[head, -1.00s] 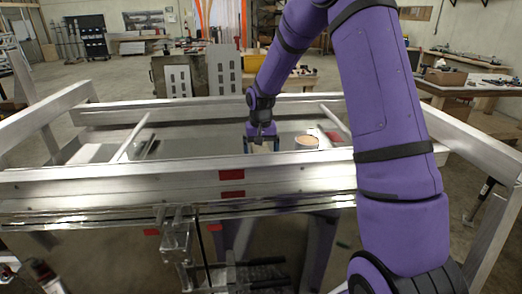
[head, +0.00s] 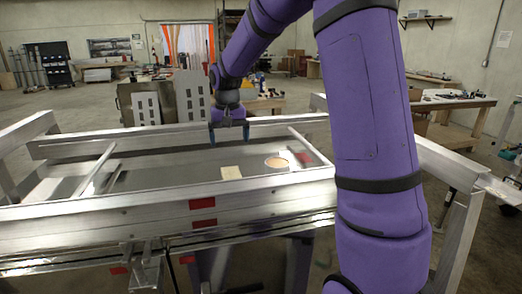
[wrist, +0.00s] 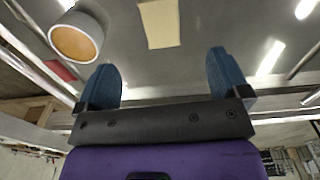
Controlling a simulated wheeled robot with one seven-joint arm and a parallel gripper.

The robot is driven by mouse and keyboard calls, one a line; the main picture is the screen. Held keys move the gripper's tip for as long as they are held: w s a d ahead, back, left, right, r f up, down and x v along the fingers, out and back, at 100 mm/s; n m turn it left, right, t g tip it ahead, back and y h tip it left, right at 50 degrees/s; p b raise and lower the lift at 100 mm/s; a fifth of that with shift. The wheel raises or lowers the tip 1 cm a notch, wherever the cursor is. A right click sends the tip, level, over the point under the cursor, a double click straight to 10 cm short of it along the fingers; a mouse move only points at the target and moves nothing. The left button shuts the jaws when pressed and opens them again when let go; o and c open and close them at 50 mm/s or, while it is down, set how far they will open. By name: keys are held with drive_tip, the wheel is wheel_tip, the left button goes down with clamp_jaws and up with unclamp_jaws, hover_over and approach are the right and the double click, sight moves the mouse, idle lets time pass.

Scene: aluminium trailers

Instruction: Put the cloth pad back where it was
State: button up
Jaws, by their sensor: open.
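The cloth pad (head: 231,173) is a small pale yellow square. It lies flat on the grey trailer bed (head: 150,180), close to the near side rail, in the head view. The wrist view also shows the pad (wrist: 160,23) at the top middle, beyond the fingertips and apart from them. My gripper (head: 229,140) hangs above the bed, higher in the picture than the pad. Its two blue fingers are spread with nothing between them, as the wrist view (wrist: 170,72) also shows.
A round, pale-rimmed thing with an orange-tan top (head: 276,163) stands on the bed right of the pad. The near rail (head: 110,210) and far rail (head: 100,144) edge the bed. A crossbar (head: 97,170) stands to the left. The bed between is mostly clear.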

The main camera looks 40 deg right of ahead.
drive_tip(key=s+a+r+n+t, duration=0.1)
drive_tip(key=s+a+r, duration=0.2)
drive_tip(key=s+r, duration=0.35)
drive_tip(key=s+a+r+n+t, duration=0.15)
drive_tip(key=s+r, duration=0.25)
drive_tip(key=s, duration=0.6)
drive_tip(key=s+a+n+t, duration=0.1)
drive_tip(key=s+a+t, duration=0.1)
drive_tip(key=s, duration=1.4)
drive_tip(key=shift+s+a+f+n, duration=0.35)
drive_tip(key=shift+a+f, duration=0.1)
drive_tip(key=shift+a, duration=0.2)
